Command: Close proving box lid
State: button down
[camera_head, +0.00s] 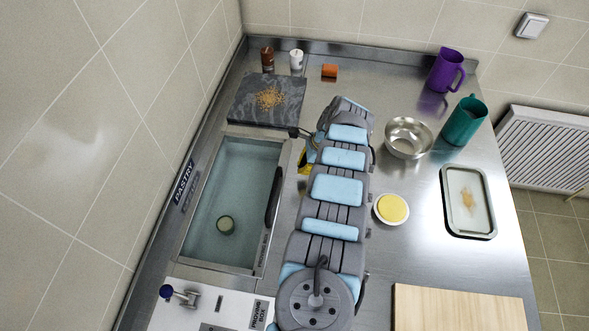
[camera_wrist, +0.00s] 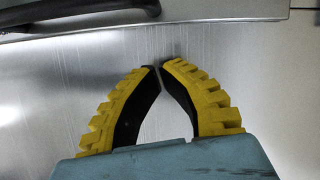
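The proving box is the sunken, pale teal rectangular box (camera_head: 228,190) at the left of the counter in the head view. A dark bar handle (camera_head: 272,197) runs along its right side, on a narrow metal strip labelled PROVING BOX. The handle also shows at the top of the wrist view (camera_wrist: 85,16). I cannot tell how far the lid covers the box. My gripper (camera_wrist: 158,67) has yellow and black fingers with their tips together and nothing between them. It points towards the strip, short of the handle. In the head view my arm mostly hides it.
A steel bowl (camera_head: 408,138), a dish with a yellow disc (camera_head: 392,208) and a tray (camera_head: 449,215) stand to the right. A blue-knobbed lever (camera_head: 168,292) is in front.

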jog(key=shift+p+v, duration=0.3)
jog(key=shift+v, duration=0.95)
jog(key=shift+d+r, duration=0.15)
jog(key=shift+r, duration=0.05)
jog(key=shift+v, duration=1.85)
